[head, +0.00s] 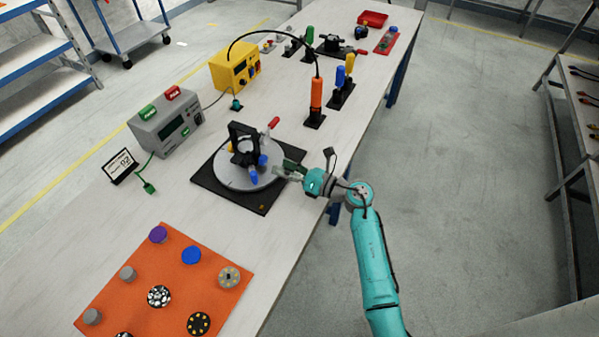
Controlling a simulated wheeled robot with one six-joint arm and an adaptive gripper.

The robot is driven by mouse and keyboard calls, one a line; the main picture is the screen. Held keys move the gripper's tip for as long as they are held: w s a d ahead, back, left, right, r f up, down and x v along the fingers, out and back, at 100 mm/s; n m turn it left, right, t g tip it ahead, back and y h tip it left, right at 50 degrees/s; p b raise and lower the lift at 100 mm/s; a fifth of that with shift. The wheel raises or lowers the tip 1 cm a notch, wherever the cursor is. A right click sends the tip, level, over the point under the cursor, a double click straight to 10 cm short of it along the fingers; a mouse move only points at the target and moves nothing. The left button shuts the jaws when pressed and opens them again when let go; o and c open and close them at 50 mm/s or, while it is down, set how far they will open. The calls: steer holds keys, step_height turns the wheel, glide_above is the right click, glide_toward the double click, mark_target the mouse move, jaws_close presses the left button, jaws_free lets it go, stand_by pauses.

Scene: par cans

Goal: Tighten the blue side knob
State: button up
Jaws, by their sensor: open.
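A grey round plate (231,177) sits on a black base (262,200) on the long white workbench. A black upright bracket (237,134) stands on the plate. Two blue parts show at its near right side: one higher (262,160) and one lower (253,178). I cannot tell which of them is the side knob, or how tight either is. My gripper (280,170) is open, reaching in from the right at the plate's right edge. Its fingers are close to the blue parts, but contact cannot be made out. It looks empty.
A red-tipped lever (273,123) sticks out behind the bracket. A grey meter box (169,122) stands at left, with a sign (121,166) beside it. An orange mat (165,285) with several round pucks lies in front. An orange screwdriver (316,97) stands in a holder behind.

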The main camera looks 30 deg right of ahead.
mark_target(265, 161)
steer(key=x, duration=0.4)
steer(key=shift+w+a, duration=0.4)
steer(key=shift+w, duration=0.1)
steer(key=n, duration=0.7)
steer(key=shift+s, duration=0.1)
steer(key=n, duration=0.3)
steer(key=shift+n, duration=0.3)
steer(key=shift+s+n, duration=0.25)
steer(key=shift+n, duration=0.05)
steer(key=v, duration=1)
steer(key=shift+s+d, duration=0.25)
steer(key=m, duration=0.4)
steer(key=shift+s+d, duration=0.15)
steer(key=shift+d, duration=0.05)
steer(key=m, duration=0.6)
steer(key=shift+s+d+f, duration=0.1)
steer(key=shift+s+d, duration=0.25)
steer(key=shift+s, duration=0.05)
